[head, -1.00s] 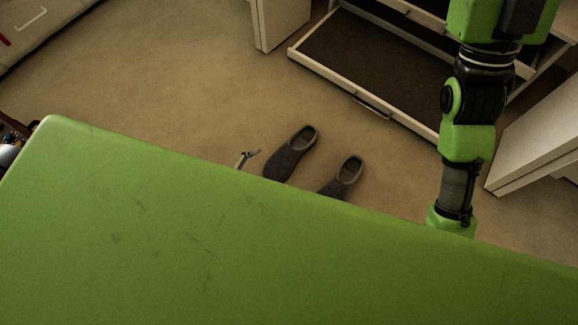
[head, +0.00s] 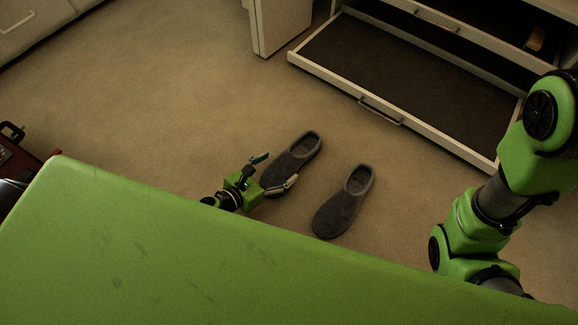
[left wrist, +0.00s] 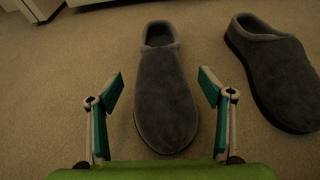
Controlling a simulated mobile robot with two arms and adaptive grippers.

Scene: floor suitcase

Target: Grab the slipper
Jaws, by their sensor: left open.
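Two grey slippers lie on the carpet. The left slipper (head: 292,163) is at my left gripper, and the right slipper (head: 343,203) lies apart to its right. My left gripper (head: 275,171) is open at the toe end of the left slipper. In the left wrist view, the left slipper (left wrist: 164,95) points its toe toward me between the two spread fingers (left wrist: 160,90), and the other slipper (left wrist: 275,72) is at the right. I cannot tell whether a finger touches the left slipper. My right gripper is not in view.
An open, dark-lined drawer (head: 375,97) with a pale front extends low over the floor behind the slippers. A reddish-brown case (head: 22,160) shows at the left edge. Carpet (head: 170,90) is clear left of the slippers.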

